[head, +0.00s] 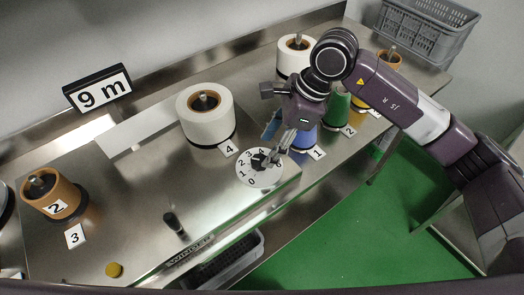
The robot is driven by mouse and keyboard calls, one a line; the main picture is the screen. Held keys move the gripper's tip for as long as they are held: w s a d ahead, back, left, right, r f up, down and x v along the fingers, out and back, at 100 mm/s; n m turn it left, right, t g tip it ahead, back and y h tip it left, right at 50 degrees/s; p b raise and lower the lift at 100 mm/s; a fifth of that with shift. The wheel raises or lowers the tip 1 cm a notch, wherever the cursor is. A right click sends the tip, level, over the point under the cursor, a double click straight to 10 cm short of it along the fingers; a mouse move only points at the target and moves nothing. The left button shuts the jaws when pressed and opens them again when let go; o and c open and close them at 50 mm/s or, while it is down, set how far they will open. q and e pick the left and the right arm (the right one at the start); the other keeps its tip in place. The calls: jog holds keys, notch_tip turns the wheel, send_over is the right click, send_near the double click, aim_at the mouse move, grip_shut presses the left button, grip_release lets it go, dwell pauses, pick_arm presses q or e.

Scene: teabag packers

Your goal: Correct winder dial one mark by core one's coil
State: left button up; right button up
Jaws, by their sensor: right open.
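The white winder dial (245,171), with black numbers round its rim, sits on the steel winder's right end. Its dark central knob is partly behind my right gripper (273,158). That gripper is open, fingers pointing down at the knob; whether they touch it I cannot tell. The pointer's mark is hidden. A blue coil (306,139) stands behind the gripper next to card 1 (317,153), partly covered by my arm. A black sign (99,89) reads 9 m. My left gripper is not in view.
A white roll (205,126) stands by card 4, a brown core (62,207) by card 3. A green coil (340,107) is near card 2. A black post (173,223) and yellow button (114,270) are at the front. A grey crate (428,30) stands back right.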

aim_at(260, 160)
jog(key=p+x, duration=0.1)
jog(key=x, duration=0.4)
